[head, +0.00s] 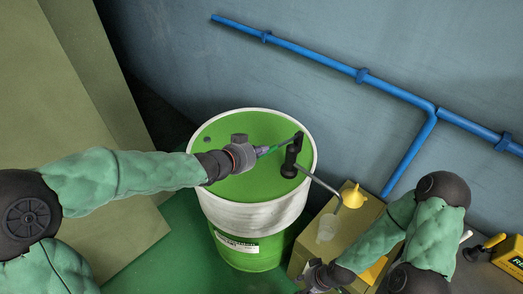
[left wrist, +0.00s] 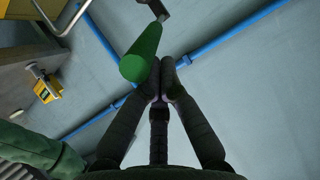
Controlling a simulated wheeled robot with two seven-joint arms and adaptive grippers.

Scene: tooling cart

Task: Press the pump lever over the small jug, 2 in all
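A pump with a black body (head: 290,160) stands on the green drum in the head view. Its lever ends in a green handle (head: 264,150), which shows large in the left wrist view (left wrist: 141,56). My left gripper (head: 256,151) is at the handle; in the left wrist view its fingertips (left wrist: 161,68) are together, beside the handle, which does not lie between them. Whether they touch it I cannot tell. The small translucent jug (head: 327,229) stands on an olive box, below the spout (head: 322,184). My right gripper (head: 317,275) is low beside the box, its fingers unclear.
The green drum (head: 262,250) has a raised white rim. A yellow funnel (head: 353,196) stands on the olive box (head: 305,243) near the jug. Blue pipes (head: 310,58) run along the wall. A yellow device (head: 511,257) is at the far right.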

